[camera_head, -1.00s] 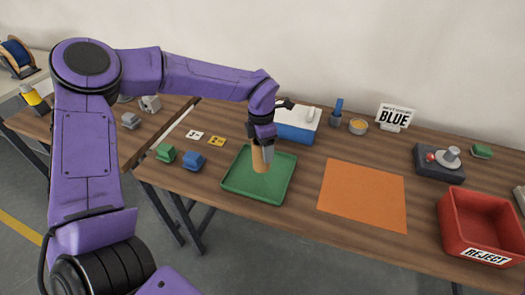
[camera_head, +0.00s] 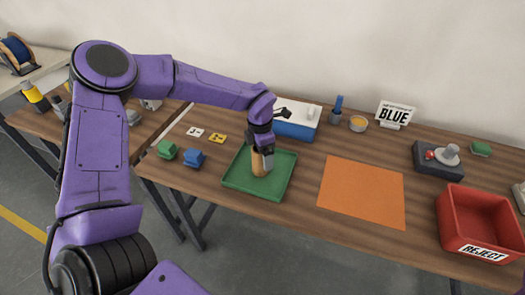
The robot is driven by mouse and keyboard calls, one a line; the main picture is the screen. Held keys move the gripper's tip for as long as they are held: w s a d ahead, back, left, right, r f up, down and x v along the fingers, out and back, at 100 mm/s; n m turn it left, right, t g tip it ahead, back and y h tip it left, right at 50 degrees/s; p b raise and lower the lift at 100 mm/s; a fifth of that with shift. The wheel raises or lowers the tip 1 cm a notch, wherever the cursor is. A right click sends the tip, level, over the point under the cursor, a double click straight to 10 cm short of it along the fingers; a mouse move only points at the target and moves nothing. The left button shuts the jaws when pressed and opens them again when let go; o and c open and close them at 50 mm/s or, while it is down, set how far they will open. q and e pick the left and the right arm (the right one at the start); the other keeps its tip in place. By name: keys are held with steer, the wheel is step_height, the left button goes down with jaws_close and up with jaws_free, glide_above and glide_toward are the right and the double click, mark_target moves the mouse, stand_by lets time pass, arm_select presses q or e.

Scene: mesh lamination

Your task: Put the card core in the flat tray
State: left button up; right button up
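The card core (camera_head: 258,165) is a tan upright cylinder over the green flat tray (camera_head: 255,190). My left gripper (camera_head: 264,157) comes down on it from above, with its fingers at the core's upper part, and appears shut on it. The core's lower end looks at or very near the tray floor; I cannot tell if it touches. The gripper hides part of the core. My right gripper is not in view.
An orange mat (camera_head: 361,192) lies right of the tray, and a red REJECT bin (camera_head: 478,225) stands at the far right. A blue-and-white box (camera_head: 296,122) stands behind the tray. Green (camera_head: 167,149) and blue (camera_head: 194,158) blocks sit to its left.

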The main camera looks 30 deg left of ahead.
arm_select(q)
step_height(320, 180, up, 12)
steer(key=b, duration=0.1)
steer(key=shift+s+a+r+b, duration=0.15)
steer(key=shift+s+a+b, duration=0.05)
steer(key=shift+a+b, duration=0.1)
stand_by(2.0)
